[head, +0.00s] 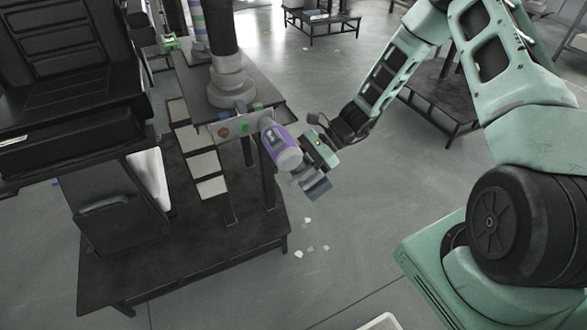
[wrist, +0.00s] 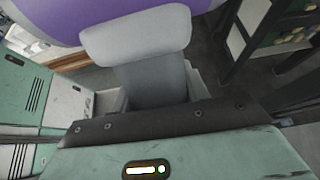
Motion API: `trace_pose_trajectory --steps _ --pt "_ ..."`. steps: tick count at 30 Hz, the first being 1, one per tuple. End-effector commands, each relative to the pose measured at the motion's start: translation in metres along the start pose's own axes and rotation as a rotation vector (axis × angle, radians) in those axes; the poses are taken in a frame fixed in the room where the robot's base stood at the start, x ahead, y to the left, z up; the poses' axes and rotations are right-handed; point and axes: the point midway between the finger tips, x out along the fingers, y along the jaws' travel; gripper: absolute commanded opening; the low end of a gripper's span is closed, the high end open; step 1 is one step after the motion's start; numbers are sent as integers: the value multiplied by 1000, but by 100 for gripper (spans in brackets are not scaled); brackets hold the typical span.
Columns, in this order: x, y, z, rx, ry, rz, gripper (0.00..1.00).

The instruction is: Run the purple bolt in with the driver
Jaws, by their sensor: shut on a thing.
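The driver (head: 279,145) has a purple and grey body and sits at the right end of a light plate (head: 233,132) on the dark stand. My gripper (head: 308,179) is shut on the driver's grey handle, on the side away from the plate. In the wrist view, the grey handle (wrist: 150,80) runs down between my fingers, with the purple body (wrist: 65,20) across the top.
A grey column base (head: 231,90) stands on the dark table behind the plate. A dark bench (head: 180,255) with pale pads lies below left, and a large dark machine (head: 70,70) is at the left. The floor (head: 350,235) right of the bench is mostly clear, with small white scraps.

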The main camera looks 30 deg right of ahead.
Motion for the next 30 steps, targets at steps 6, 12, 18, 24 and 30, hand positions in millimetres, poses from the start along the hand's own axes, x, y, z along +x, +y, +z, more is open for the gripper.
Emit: trace_pose_trajectory --steps 6,12,18,24,30 --pt "-1 -1 2 2 -1 -6 4" --pt "-1 10 2 3 -2 -5 4" --pt "-1 20 2 2 -2 -4 4" --pt "0 30 2 1 -3 -3 4" --pt "-1 41 2 1 -2 -3 4"
